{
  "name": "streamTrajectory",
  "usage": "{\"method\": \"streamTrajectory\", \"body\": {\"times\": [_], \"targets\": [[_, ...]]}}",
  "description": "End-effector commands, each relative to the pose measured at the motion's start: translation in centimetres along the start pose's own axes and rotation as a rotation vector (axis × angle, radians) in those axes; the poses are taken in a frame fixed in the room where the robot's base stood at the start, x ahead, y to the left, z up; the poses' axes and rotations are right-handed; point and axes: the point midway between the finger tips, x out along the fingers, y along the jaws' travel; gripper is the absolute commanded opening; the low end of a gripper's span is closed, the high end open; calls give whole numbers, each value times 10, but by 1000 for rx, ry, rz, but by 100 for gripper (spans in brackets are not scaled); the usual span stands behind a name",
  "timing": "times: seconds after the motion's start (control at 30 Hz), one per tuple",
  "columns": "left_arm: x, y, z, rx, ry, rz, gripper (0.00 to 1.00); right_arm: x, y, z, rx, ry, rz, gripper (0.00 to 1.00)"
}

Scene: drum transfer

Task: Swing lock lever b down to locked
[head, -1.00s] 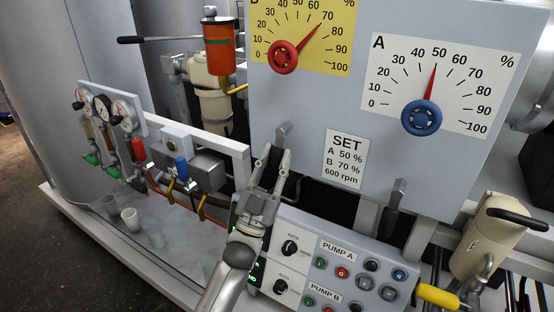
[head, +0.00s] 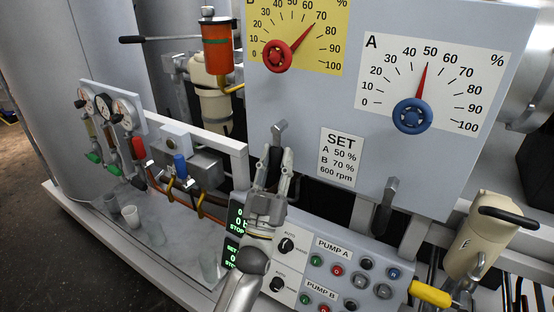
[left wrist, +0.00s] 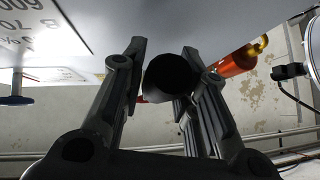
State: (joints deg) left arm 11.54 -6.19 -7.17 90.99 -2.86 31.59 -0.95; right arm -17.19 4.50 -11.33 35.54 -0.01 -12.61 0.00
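Lock lever b (head: 279,131), taken as the lever under the yellow B dial, has a metal upper part and a dark grip that shows below it. My left gripper (head: 275,158) is at this grip, with one finger on each side. In the left wrist view the round dark end of the grip (left wrist: 170,75) shows between the fingers of the left gripper (left wrist: 164,72). The fingers look apart, and I cannot tell whether they touch the grip. A similar lever (head: 388,197) hangs under the A dial. My right gripper is not in view.
The grey panel carries the B dial with a red knob (head: 278,54) and the A dial with a blue knob (head: 412,116). The pump control box (head: 345,268) sits just below my left gripper. Valves and gauges (head: 110,110) stand at left; a beige container (head: 484,235) is at right.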

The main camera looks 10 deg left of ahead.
Motion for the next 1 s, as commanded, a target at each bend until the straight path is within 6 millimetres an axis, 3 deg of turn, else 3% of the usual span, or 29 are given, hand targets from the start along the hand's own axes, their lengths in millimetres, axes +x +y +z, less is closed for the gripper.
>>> {"method": "streamTrajectory", "body": {"times": [0.13,0.53,1.0], "targets": [[0,0,0,2,-1,1,48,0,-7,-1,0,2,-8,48],[-8,0,1,5,-2,1,48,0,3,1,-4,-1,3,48],[-96,0,1,4,-5,1,48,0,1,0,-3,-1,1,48]]}}
